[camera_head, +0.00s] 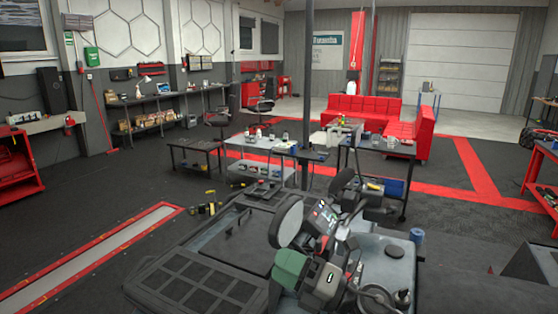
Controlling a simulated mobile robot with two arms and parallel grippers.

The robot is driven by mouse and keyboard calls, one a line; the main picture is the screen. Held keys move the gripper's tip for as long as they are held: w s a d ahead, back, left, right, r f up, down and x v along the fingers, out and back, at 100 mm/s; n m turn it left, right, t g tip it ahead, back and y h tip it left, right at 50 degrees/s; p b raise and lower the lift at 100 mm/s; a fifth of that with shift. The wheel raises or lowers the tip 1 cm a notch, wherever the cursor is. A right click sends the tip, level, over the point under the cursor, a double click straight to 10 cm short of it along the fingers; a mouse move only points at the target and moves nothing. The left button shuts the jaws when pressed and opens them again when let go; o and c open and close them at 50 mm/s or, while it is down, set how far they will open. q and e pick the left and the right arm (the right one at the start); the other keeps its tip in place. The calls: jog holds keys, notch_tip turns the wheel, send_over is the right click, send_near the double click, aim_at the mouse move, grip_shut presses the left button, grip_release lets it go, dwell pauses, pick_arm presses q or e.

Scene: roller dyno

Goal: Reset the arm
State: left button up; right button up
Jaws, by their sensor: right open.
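What looks like my right gripper (320,283) is a dark shape with a small lit label, low in the middle of the head view. It is open, and I see nothing held in it. Its fingertips are hard to pick out against the dark parts around it. My left gripper is not in view.
Close around it are a vehicle-like machine with a round mirror (286,222), a small display (322,217) and a green part (291,264). A grey bench (262,150) and red sofa (362,106) stand farther back.

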jog(key=s+d+f+m+t+h, duration=0.35)
jog(key=d+f+m+h, duration=0.55)
jog(key=m, duration=0.6)
jog(key=s+d+f+m+t+h, duration=0.35)
jog(key=d+f+m+h, duration=0.5)
jog(key=m, duration=0.65)
jog(key=s+d+f+m+g+h, duration=0.15)
jog(key=s+f+g, duration=0.35)
jog(key=s, duration=0.6)
jog(key=s+d+f+m+g, duration=0.1)
jog(key=s+f+m+g, duration=0.4)
jog(key=s, duration=0.6)
notch_tip(320, 180, down, 36)
jog(key=n+g+b, duration=0.3)
jog(key=b, duration=0.9)
jog(key=s+f+b, duration=0.3)
jog(key=s+f, duration=0.2)
jog(key=f, duration=0.4)
jog(key=s+d+f+b, duration=0.1)
jog(key=s+f+b, duration=0.2)
jog(key=s+f, duration=0.3)
jog(key=s+d+f+g+b, duration=0.1)
jog(key=s+f+b, duration=0.3)
jog(key=f, duration=0.7)
jog(key=shift+s+d+f+h, duration=0.2)
jog(key=shift+s+f+h, duration=0.1)
jog(key=shift+s, duration=0.65)
